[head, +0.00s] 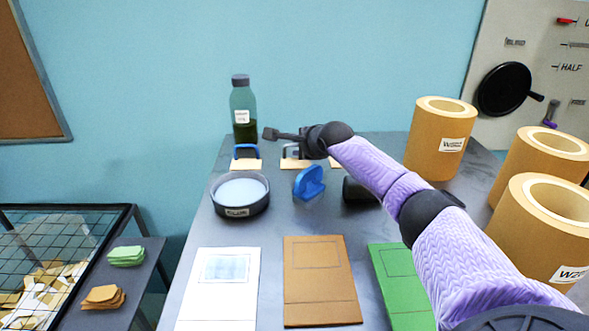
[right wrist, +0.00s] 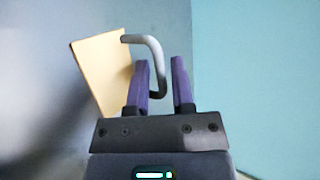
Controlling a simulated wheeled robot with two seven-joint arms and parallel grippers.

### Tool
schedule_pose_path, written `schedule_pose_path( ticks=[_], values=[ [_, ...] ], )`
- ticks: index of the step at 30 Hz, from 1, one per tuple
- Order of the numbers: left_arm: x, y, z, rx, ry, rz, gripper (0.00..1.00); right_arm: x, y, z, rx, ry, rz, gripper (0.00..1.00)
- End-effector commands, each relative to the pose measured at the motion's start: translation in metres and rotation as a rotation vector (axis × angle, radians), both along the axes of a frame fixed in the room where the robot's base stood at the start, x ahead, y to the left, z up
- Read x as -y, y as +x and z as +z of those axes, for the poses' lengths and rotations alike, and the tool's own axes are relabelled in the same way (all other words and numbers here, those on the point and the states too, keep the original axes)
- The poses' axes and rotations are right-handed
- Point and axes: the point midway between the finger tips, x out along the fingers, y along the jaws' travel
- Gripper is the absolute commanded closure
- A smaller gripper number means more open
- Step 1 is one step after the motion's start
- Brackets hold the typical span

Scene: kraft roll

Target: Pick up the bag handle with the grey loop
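The bag handle with the grey loop (head: 293,162) lies near the far end of the table, a tan card with its loop partly hidden behind my right gripper. My right gripper (head: 272,134) reaches in over it from the right. In the right wrist view the tan card (right wrist: 104,72) stands tilted left of the fingers. The grey loop (right wrist: 156,56) reaches from the card into the gap between the two purple fingers (right wrist: 162,80). The fingers are apart; the loop looks nearer the left finger, and contact is unclear. My left gripper is out of view.
A blue-loop handle (head: 246,153) lies just left of the grey one, with a bottle (head: 243,110) behind. A round dish (head: 239,209), a blue stand-like object (head: 309,182) and a dark cylinder (head: 357,190) sit nearer. Kraft rolls (head: 440,138) stand right. Flat bags (head: 322,281) lie in front.

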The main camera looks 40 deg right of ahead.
Motion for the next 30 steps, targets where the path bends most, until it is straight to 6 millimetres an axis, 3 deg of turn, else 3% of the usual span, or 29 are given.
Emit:
schedule_pose_path(
  ticks=[5,9,10,23,26,30],
  values=[
    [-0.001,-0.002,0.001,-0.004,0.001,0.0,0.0,0.0,0.0,0.001,0.0,0.0,0.0,0.71],
    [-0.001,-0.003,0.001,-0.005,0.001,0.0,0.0,0.0,0.0,0.001,0.0,0.0,0.0,0.98],
    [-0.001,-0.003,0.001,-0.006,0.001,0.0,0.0,0.0,0.0,0.001,0.0,0.0,0.0,1.0],
    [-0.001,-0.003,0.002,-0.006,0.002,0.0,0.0,0.0,0.0,0.002,0.0,0.001,-0.001,1.0],
    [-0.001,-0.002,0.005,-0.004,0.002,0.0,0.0,0.0,0.0,0.011,0.002,0.0,0.0,1.0],
    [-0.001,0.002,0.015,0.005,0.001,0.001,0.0,0.0,0.0,0.04,0.006,0.001,-0.001,1.0]
  ],
)
